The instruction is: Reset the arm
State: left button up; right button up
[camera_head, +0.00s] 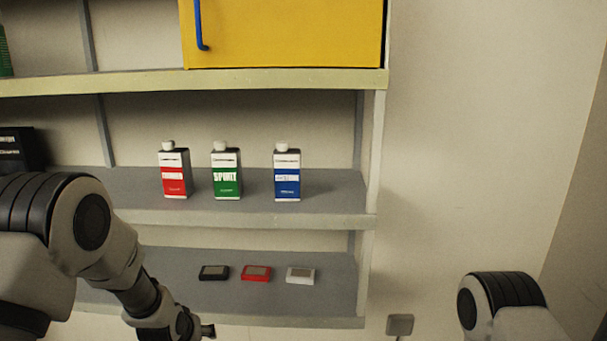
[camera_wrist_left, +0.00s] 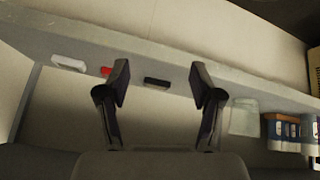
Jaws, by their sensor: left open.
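My left arm comes in from the left in the head view, with its wrist low in front of the lower shelf; the fingers are not clearly seen there. In the left wrist view my left gripper (camera_wrist_left: 158,95) is open and empty, its two dark fingers spread apart. Beyond the fingers lie a black device (camera_wrist_left: 157,82), a red device (camera_wrist_left: 106,71) and a white device (camera_wrist_left: 68,63) on a shelf. My right arm shows only as a link at the lower right of the head view; its gripper is out of view.
The middle shelf (camera_head: 330,190) holds red (camera_head: 174,175), green (camera_head: 226,175) and blue (camera_head: 287,176) bottles. The lower shelf (camera_head: 335,300) holds the black (camera_head: 214,273), red (camera_head: 256,273) and white (camera_head: 300,275) devices. A yellow cabinet (camera_head: 290,35) is above. Bare wall lies right of the shelves.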

pick_arm(q)
jog(key=s+f+m+g, duration=0.1)
jog(key=s+f+g, duration=0.2)
jog(key=s+f, duration=0.9)
jog(key=s+f+g, duration=0.2)
jog(key=s+f, duration=0.1)
jog(key=s, duration=1)
jog(key=s+f+m+g, duration=0.1)
jog(key=s+f+g, duration=0.1)
jog(key=s, duration=1.1)
jog(key=shift+f+m, duration=0.3)
jog(key=shift+f, duration=0.25)
jog(key=shift+a, duration=0.1)
